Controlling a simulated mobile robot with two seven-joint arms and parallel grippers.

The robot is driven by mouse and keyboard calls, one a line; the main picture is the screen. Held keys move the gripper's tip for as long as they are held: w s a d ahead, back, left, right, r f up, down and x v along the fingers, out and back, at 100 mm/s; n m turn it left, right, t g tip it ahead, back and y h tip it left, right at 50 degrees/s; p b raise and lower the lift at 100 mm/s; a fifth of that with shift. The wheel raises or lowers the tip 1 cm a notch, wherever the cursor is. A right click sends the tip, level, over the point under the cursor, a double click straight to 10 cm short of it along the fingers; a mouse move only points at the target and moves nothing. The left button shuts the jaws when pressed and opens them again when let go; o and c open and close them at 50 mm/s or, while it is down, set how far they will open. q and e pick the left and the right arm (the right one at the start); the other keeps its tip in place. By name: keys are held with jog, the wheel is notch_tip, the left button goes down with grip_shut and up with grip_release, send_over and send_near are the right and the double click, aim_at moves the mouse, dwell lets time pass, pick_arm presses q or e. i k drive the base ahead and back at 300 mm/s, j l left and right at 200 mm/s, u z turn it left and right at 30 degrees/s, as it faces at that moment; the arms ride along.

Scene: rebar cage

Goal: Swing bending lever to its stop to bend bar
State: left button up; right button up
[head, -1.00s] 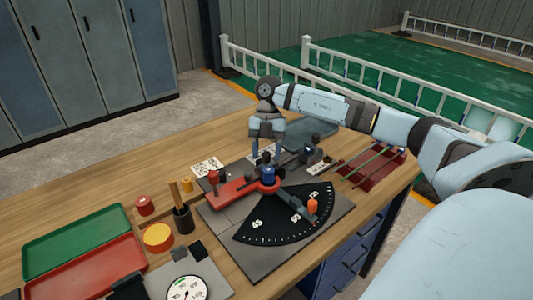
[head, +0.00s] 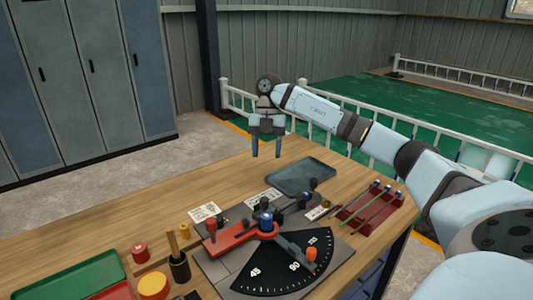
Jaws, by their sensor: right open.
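The bending plate (head: 215,268) sits on the table with a black fan-shaped angle scale (head: 270,275). A dark grey lever (head: 292,246) with an orange knob (head: 311,254) lies over the scale's right part. It runs out from a blue-capped pivot (head: 265,221). A red arm (head: 232,238) extends left from the pivot. I cannot make out a bar in the bender. My right gripper (head: 266,156) is open and empty, in the air behind the bender and apart from it. My left gripper is out of view.
A dark tray (head: 300,178) lies behind the bender. A red rack (head: 350,222) with several rods is at right. A green tray (head: 70,284), red and yellow pots (head: 153,285) and a black tool cup (head: 180,268) stand at left. The table's back left is clear.

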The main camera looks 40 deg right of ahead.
aim_at(219, 244)
jog(key=k, duration=1.5)
